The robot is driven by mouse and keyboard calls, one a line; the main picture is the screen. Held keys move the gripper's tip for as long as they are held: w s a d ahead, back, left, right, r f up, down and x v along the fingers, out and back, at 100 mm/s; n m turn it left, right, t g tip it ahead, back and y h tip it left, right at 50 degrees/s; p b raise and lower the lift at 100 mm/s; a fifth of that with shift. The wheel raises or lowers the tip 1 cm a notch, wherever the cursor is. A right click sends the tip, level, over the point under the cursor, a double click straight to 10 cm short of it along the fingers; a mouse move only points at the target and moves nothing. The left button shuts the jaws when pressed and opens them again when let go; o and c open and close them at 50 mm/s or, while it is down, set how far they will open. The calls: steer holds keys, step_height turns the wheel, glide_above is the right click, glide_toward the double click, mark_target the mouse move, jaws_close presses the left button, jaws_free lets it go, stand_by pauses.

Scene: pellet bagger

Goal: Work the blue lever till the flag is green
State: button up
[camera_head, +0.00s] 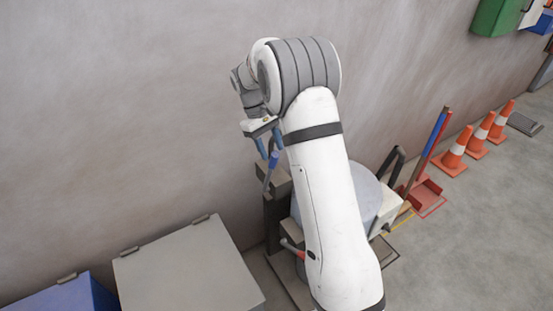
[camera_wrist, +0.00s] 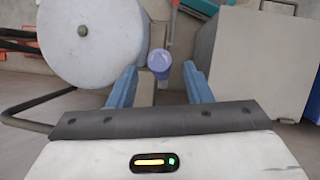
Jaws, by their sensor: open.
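The blue lever (camera_head: 271,167) stands on a dark post of the bagger, just below my gripper (camera_head: 267,146) in the head view. In the wrist view its blue round end (camera_wrist: 159,62) is seen end-on, between and slightly beyond the tips of my gripper (camera_wrist: 160,69). The jaws are open, with a gap visible on each side of the lever end. A lever with a red-orange grip (camera_head: 292,248) shows lower on the bagger. I see no flag in either view; my arm hides part of the bagger.
The bagger's pale round drum (camera_head: 368,196) is partly behind my arm. A grey lidded box (camera_head: 188,272) and a blue box (camera_head: 68,297) stand at the lower left. Orange cones (camera_head: 455,152) line the wall at right. Open floor lies at the lower right.

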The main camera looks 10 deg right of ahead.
mark_target(275, 162)
steer(key=shift+p+x, duration=0.45)
steer(key=shift+x, duration=2.1)
jaws_close()
